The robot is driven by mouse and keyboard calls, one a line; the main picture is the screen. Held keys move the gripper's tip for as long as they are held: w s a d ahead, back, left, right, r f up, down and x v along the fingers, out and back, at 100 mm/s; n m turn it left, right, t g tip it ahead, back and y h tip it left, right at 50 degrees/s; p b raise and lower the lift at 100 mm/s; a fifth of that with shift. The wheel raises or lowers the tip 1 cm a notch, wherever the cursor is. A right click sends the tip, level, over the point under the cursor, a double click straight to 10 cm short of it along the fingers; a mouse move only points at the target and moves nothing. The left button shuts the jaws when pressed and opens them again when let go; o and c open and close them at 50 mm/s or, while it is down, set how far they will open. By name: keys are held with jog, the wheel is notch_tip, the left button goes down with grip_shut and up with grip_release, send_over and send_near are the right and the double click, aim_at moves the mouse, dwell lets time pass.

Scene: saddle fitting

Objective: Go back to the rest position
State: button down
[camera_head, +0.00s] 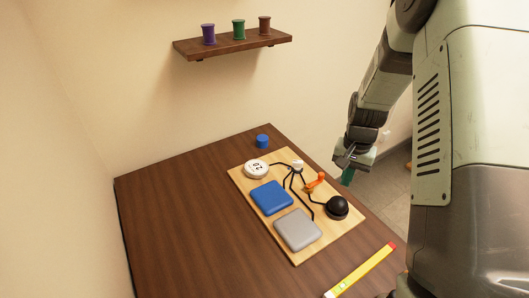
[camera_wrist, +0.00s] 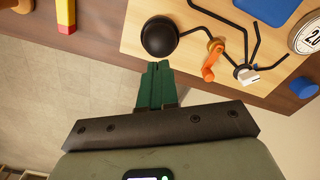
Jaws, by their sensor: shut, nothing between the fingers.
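My gripper (camera_head: 348,176) hangs off the right edge of the brown table, beside the wooden board (camera_head: 237,175), with its fingers pointing down. In the wrist view the two green fingers of the gripper (camera_wrist: 157,68) lie together, shut and empty. They point toward the board's edge, near the black ball (camera_wrist: 159,36) and the orange clip (camera_wrist: 212,60). The board carries a blue square pad (camera_head: 271,197), a grey square pad (camera_head: 298,229), a white round dial (camera_head: 256,169), the orange clip, the black ball and black cables.
The brown table (camera_head: 180,220) has free room left of the board. A blue cylinder (camera_head: 262,141) stands behind the board. A yellow level with red ends (camera_head: 362,270) lies at the front right. A wall shelf (camera_head: 232,43) holds purple, green and brown spools.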

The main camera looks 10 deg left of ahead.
jog(key=s+r+t, duration=0.1)
jog(key=s+r, duration=0.2)
jog(key=r, duration=0.4)
jog(key=s+r+n+t, duration=0.1)
jog(key=s+r, duration=0.2)
jog(key=r, duration=0.4)
jog(key=s+r+t, duration=0.1)
jog(key=s+r, duration=0.2)
jog(key=r, duration=0.4)
jog(key=s+r+n+t, duration=0.1)
jog(key=s+r, duration=0.3)
jog(key=s, duration=0.5)
jog(key=s+d+r+n+t, duration=0.1)
jog(key=s+r, duration=0.4)
jog(key=s, duration=0.4)
jog(key=shift+s+d+r+t, duration=0.25)
jog(key=shift+s+r+t, duration=0.05)
jog(key=shift+s, duration=0.05)
